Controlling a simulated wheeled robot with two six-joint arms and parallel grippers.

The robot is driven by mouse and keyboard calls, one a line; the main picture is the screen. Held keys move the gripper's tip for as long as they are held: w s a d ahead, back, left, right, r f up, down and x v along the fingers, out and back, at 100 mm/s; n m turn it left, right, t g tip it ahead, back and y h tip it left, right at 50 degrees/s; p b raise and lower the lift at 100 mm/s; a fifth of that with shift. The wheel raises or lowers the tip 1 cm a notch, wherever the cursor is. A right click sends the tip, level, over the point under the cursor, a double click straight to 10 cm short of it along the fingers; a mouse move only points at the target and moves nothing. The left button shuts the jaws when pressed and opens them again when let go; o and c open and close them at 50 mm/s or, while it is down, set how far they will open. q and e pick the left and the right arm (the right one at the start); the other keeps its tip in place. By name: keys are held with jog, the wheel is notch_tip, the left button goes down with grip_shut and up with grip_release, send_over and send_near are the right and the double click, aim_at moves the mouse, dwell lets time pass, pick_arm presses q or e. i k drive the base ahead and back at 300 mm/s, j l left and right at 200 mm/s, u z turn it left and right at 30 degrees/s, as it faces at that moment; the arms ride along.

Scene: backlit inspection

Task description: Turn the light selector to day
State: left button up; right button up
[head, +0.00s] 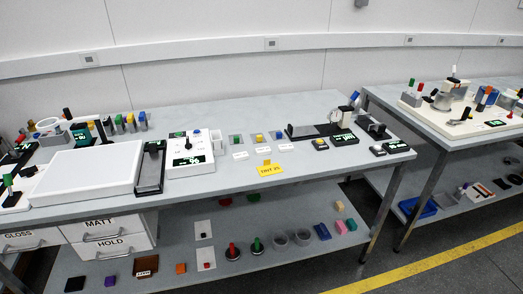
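A white control box (203,171) stands on the bench just left of its middle and looks like the light selector. Neither of my grippers is in view.
A large white panel (88,174) and a black-framed device (151,168) stand left of the box. Small square buttons (259,138) and a yellow tag (270,169) are to its right. A lower shelf holds loose parts. A second bench (440,125) stands at right.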

aim_at(28, 172)
jog(key=u, duration=1.55)
jog(key=i, duration=0.1)
